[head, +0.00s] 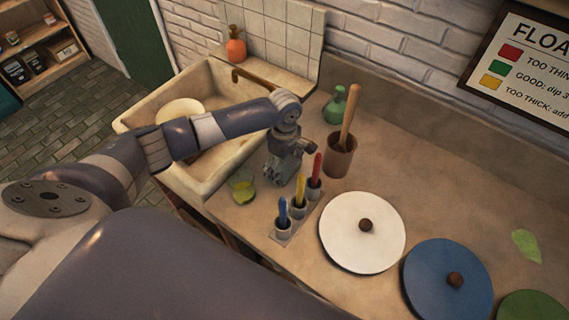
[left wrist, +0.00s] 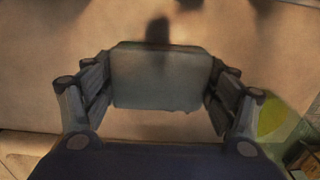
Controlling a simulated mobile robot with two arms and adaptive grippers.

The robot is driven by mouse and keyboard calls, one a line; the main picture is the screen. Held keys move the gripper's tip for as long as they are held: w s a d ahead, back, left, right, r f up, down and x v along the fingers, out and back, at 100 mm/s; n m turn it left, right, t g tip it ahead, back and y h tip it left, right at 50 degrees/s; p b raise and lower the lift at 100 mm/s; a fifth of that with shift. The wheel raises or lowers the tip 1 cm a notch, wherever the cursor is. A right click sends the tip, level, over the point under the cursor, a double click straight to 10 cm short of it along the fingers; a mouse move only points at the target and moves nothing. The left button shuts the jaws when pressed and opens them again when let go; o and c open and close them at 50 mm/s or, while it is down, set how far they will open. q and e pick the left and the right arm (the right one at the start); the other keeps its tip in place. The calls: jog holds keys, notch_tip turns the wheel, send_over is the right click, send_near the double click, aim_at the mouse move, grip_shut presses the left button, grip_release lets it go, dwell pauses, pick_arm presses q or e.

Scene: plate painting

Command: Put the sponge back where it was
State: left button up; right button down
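My left gripper (head: 286,172) is low over the counter, between the sink and the brown cup. In the left wrist view its two fingers (left wrist: 160,95) stand on either side of a grey-blue block, which looks like the sponge (left wrist: 160,75). The fingers appear to touch its sides, so the gripper is shut on it. In the head view I cannot make out the sponge clearly against the grey gripper. I cannot tell whether it touches the counter. My right gripper is not in view.
A glass with yellow-green contents (head: 243,188) stands close left of the gripper. A rack of coloured-handled tools (head: 299,205) is just in front. The brown cup (head: 341,158), green bottle (head: 335,108), white disc (head: 345,250) and blue disc (head: 430,285) are rightward. The sink (head: 150,122) lies left.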

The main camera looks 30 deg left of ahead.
aim_at(284, 166)
pick_arm(q)
jog(key=o, duration=0.3)
jog(key=shift+r, duration=0.3)
notch_tip(284, 166, up, 12)
jog(key=shift+f+b, duration=0.1)
jog(key=shift+b, duration=0.55)
